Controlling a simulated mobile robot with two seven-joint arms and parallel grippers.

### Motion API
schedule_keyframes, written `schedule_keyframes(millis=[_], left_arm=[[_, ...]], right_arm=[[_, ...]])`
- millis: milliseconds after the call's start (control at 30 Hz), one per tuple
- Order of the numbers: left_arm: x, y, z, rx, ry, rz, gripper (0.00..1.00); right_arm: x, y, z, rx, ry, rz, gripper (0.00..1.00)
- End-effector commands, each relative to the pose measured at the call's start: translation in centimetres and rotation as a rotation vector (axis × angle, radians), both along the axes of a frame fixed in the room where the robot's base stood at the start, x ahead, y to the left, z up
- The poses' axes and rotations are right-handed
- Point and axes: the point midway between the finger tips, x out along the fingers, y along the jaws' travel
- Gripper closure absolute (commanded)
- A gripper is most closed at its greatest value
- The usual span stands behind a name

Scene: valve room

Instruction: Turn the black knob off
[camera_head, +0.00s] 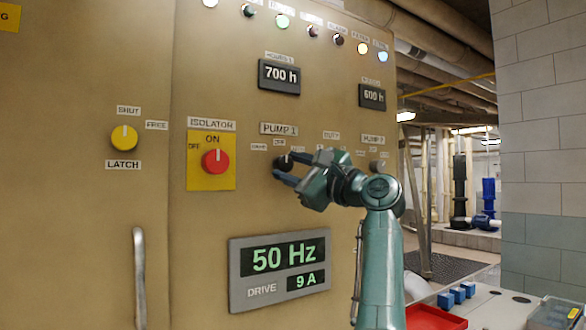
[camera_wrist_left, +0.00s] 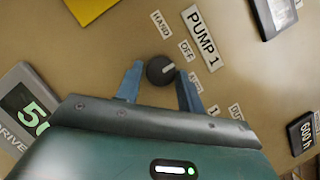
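The black knob (camera_head: 281,163) is on the tan panel under the PUMP 1 label (camera_head: 279,129). In the left wrist view the black knob (camera_wrist_left: 160,70) has a pale pointer mark directed to the right and slightly up, toward the side with the OFF label (camera_wrist_left: 187,50) and a partly hidden label below it. I cannot tell exactly which label it points at. My left gripper (camera_head: 284,167) is at the knob, its blue fingers open on either side of it. In the wrist view, small gaps show between the knob and the fingers. My right gripper is not in view.
A red isolator knob (camera_head: 215,162) on a yellow plate and a yellow knob (camera_head: 124,138) are to the left. A drive display (camera_head: 279,271) is below. A vertical handle (camera_head: 139,278) sticks out at lower left. A red tray (camera_head: 435,319) is at lower right.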

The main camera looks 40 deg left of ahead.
Motion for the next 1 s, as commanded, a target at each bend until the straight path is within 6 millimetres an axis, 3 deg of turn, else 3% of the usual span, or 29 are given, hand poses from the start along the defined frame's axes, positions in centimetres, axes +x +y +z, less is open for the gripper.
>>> schedule_keyframes(millis=[167,533,1000], left_arm=[[0.0,0.0,0.0,0.001,0.001,0.0,0.47],[0.1,-0.9,-0.4,0.002,0.002,-0.002,0.46],[0.1,-10.1,-3.0,0.001,0.001,-0.003,0.46]], right_arm=[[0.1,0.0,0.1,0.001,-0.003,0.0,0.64],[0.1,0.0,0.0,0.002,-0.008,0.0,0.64],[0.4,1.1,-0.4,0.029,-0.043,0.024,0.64]])
